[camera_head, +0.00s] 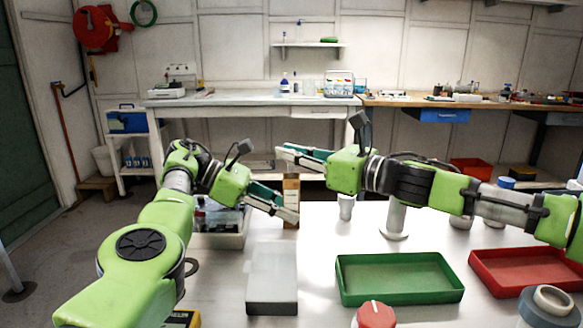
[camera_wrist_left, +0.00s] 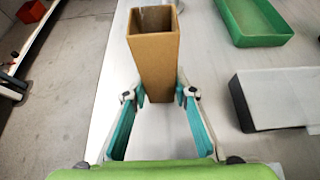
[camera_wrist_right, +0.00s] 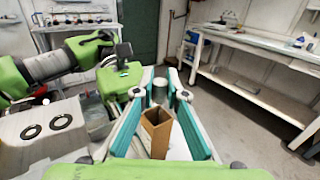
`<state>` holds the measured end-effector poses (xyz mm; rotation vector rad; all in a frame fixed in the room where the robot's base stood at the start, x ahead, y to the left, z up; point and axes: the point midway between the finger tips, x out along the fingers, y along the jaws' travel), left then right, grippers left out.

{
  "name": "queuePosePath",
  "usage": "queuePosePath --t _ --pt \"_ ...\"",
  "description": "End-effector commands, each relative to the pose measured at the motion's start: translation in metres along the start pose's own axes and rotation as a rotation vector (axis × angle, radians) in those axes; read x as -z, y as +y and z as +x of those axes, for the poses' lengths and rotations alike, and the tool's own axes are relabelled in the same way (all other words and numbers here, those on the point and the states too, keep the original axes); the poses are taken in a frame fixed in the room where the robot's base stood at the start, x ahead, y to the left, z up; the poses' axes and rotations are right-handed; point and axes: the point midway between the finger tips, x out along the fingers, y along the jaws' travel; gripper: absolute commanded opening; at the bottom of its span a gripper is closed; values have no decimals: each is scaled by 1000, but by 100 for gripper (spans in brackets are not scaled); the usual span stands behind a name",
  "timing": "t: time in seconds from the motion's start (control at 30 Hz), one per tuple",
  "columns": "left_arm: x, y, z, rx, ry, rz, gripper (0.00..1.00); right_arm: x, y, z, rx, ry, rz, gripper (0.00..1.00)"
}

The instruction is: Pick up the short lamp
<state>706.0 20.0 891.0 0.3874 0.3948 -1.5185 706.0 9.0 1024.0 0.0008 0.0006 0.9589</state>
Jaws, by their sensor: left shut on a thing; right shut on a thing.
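A tall brown cardboard box (camera_head: 291,188) with an open top stands upright on the white table. My left gripper (camera_head: 283,208) is shut on it, and the left wrist view shows its fingers (camera_wrist_left: 160,97) on both sides of the box (camera_wrist_left: 157,62). My right gripper (camera_head: 284,154) is above the box and slightly left of it. In the right wrist view a pale grey cylinder (camera_wrist_right: 160,86) is between its fingertips, likely the short lamp, and the open box (camera_wrist_right: 156,131) is below. The held cylinder cannot be made out in the head view.
A grey box with a pale top (camera_head: 272,270) lies in front. A green tray (camera_head: 400,292) and a red tray (camera_head: 530,284) are to the right. A small white cup (camera_head: 346,207) and a white stand (camera_head: 394,234) are behind them. A clear bin (camera_head: 222,240) is on the left.

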Motion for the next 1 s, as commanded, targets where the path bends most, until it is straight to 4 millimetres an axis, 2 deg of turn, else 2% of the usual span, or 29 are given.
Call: queuePosePath --t 0.03,0.3,0.5,0.7,1.0 --pt "0 0 0 1 1 -1 13 -14 1 0 0 -4 -10 0" --pt "1 0 1 1 1 -1 13 -85 1 0 -1 -3 -11 0" --pt "1 0 1 1 1 -1 13 -128 1 0 1 -2 -7 0" --pt "1 0 0 1 1 -1 13 -151 0 0 -1 -1 -2 0" --pt "0 0 0 0 1 0 13 -155 0 0 -1 0 0 0"
